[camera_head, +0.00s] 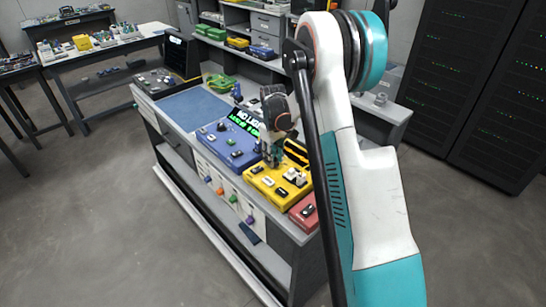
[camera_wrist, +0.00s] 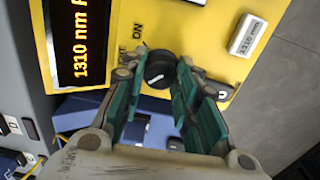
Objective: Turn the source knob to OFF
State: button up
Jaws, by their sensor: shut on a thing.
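The yellow light-source box (camera_head: 262,186) sits on the bench among other coloured boxes. In the wrist view the yellow box (camera_wrist: 175,25) fills the top, with an amber display (camera_wrist: 80,40) reading "1310 nm" and cut off after that. The round black source knob (camera_wrist: 160,70) bears a white mark, and an "ON" label is printed beside it. My gripper (camera_wrist: 156,74) has its green-padded fingers on either side of the knob and is shut on it. In the head view my gripper (camera_head: 272,160) reaches down at the yellow box's far edge; the knob is hidden there.
A blue meter box (camera_head: 228,145) with a green-lit display reading "NO LIGHT" stands left of the yellow box. A red box (camera_head: 304,212) is close on the right. A white button (camera_wrist: 248,35) labelled 1310 nm is near the knob. A blue mat (camera_head: 195,107) lies clear.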

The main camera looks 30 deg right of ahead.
jog(key=o, duration=1.1)
notch_tip(320, 180, up, 12)
jog(key=shift+a, duration=0.1)
dwell(0.4)
